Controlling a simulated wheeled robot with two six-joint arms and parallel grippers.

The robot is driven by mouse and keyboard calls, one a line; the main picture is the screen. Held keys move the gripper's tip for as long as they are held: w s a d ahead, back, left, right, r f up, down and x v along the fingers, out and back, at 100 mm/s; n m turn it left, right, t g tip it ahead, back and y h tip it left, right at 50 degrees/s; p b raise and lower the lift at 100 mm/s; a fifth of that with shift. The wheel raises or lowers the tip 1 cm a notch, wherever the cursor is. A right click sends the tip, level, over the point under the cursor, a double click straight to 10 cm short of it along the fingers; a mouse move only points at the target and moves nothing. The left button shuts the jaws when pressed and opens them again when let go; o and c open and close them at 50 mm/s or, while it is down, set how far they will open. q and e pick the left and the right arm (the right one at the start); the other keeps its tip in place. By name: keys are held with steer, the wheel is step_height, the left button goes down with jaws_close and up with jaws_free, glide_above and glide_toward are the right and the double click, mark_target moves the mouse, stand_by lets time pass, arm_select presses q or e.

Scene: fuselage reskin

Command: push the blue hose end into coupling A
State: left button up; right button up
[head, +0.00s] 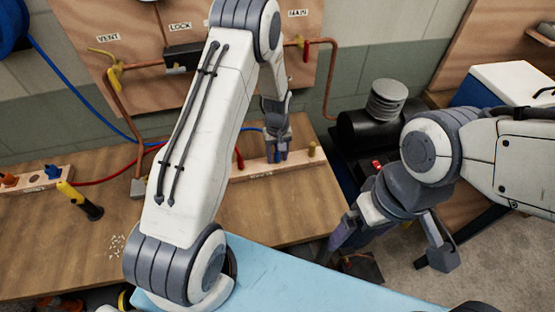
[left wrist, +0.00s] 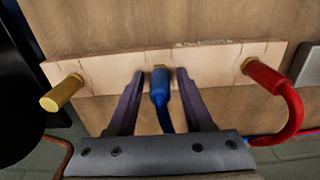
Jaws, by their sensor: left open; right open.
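The blue hose end (left wrist: 160,88) stands at the middle fitting of a pale wooden strip (left wrist: 215,65) in the left wrist view. A little brass shows at its tip; I cannot tell whether it is seated. My left gripper (left wrist: 160,78) is open, with one finger on each side of the blue hose end and gaps showing. In the head view my left gripper (head: 277,155) is low over the strip (head: 262,164) and mostly hides the hose end. My right gripper (head: 392,240) is open and empty, right of the bench. No coupling letter is readable.
A red hose end (left wrist: 264,76) and a bare brass fitting (left wrist: 62,92) flank the blue one. A black cylinder (head: 375,135) stands right of the bench. The blue hose (head: 80,90) runs from upper left.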

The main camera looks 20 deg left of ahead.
arm_select(q)
jaws_close()
steer(key=shift+r+p, duration=1)
steer(key=shift+r, duration=0.45)
steer(key=shift+r+p, duration=1)
steer(key=shift+r, duration=0.45)
steer(key=shift+f, duration=0.15)
